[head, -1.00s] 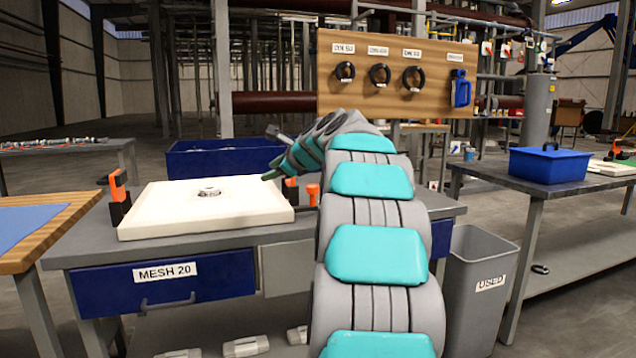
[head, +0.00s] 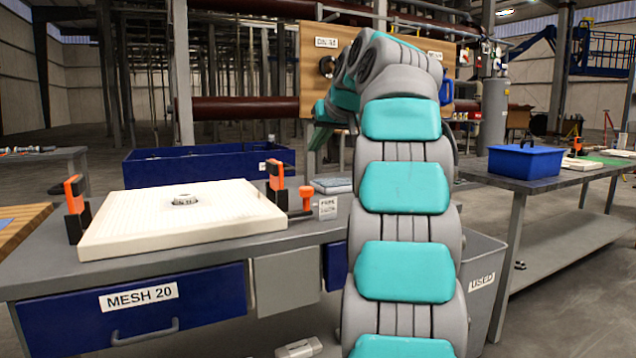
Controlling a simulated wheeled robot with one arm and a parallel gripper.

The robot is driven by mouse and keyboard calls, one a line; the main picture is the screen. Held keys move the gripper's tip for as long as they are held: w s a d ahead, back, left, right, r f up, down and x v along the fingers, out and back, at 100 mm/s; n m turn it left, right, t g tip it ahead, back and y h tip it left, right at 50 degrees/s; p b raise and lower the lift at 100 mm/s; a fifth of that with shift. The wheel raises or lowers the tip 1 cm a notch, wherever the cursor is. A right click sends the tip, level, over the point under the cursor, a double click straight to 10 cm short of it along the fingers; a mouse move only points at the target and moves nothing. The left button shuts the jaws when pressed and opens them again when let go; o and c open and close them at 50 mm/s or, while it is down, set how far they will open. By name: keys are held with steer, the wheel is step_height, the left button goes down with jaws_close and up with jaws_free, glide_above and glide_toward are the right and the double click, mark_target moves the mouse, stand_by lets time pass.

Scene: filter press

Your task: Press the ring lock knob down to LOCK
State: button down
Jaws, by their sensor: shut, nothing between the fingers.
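An orange knob with a round top (head: 307,196) stands upright on the grey bench just right of the white filter plate (head: 125,237). A small white label (head: 328,208) stands beside it; its text is too small to read surely. Two orange-and-black clamps stand at the plate's left (head: 75,208) and right (head: 276,184) sides. My arm rises at the right of the plate and bends away at the top. My gripper (head: 314,140) shows only partly beyond the bend, pointing down, shut and empty. It appears above and behind the knob, apart from it.
A blue bin (head: 205,170) stands behind the plate. A grey USED bin (head: 482,262) is partly hidden behind my arm. A blue box (head: 525,162) sits on the right table. A wooden board with black rings (head: 328,68) stands behind.

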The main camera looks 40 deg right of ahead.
steer(key=shift+s+d+r+n, duration=0.15)
steer(key=shift+s+d+n, duration=0.3)
steer(key=shift+n, duration=0.45)
steer(key=s+f+x, duration=0.2)
steer(key=x, duration=1)
steer(key=shift+w+f+h, duration=0.3)
steer(key=shift+w+f, duration=0.05)
steer(key=shift+f, duration=0.1)
